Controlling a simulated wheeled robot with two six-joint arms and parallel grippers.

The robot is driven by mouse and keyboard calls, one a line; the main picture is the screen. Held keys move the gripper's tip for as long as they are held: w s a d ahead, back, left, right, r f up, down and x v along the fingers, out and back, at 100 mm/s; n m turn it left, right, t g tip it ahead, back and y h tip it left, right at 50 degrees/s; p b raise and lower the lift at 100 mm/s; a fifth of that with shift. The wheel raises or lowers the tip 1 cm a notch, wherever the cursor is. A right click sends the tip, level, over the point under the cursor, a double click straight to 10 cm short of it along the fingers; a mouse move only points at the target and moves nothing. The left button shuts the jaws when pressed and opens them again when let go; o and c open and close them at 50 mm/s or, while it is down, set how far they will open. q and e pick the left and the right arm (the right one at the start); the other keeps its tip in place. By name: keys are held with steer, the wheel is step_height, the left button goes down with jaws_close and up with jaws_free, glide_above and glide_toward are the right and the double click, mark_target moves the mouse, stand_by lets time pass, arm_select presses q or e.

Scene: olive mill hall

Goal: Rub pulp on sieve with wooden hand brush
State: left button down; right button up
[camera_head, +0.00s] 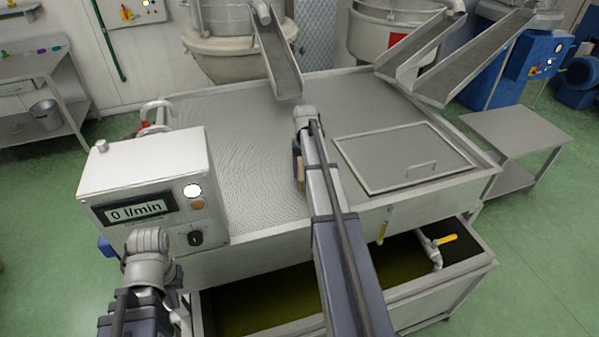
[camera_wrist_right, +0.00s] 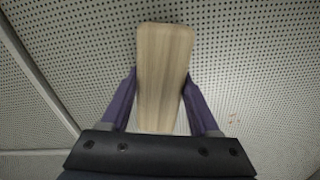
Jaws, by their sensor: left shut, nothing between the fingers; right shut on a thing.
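The sieve (camera_head: 235,130) is a wide perforated metal sheet in the top of the steel tank; its holes also show in the right wrist view (camera_wrist_right: 75,50). My right gripper (camera_wrist_right: 160,95) is shut on the pale wooden hand brush (camera_wrist_right: 163,60), with one purple finger on each side. In the head view a small part of the brush (camera_head: 301,172) shows beside my right arm, over the sieve; bristles are hidden. I cannot tell whether it touches the sieve. No clear heap of pulp shows. My left gripper (camera_head: 106,246) is shut and empty, mostly hidden by the control box and my wrist.
A control box (camera_head: 150,180) reading 0 l/min stands at the tank's front left. A hatch with a handle (camera_head: 400,155) covers the right part. Metal chutes (camera_head: 277,55) come down at the back. An open trough (camera_head: 260,305) with dark greenish liquid lies below.

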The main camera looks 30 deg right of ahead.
mark_target(302, 161)
steer(key=shift+w+d, duration=0.1)
steer(key=shift+d, duration=0.05)
steer(key=shift+w+d, duration=0.2)
steer(key=shift+w, duration=0.55)
steer(key=shift+w+d, duration=0.15)
steer(key=shift+w, duration=0.6)
steer(key=shift+w+d, duration=0.25)
steer(key=shift+w, duration=0.65)
steer(key=shift+w+d, duration=0.2)
steer(key=shift+w, duration=0.65)
steer(key=shift+w, duration=0.1)
steer(key=shift+w+d, duration=0.25)
steer(key=shift+w, duration=0.55)
steer(key=shift+w+d, duration=0.2)
steer(key=shift+w, duration=0.55)
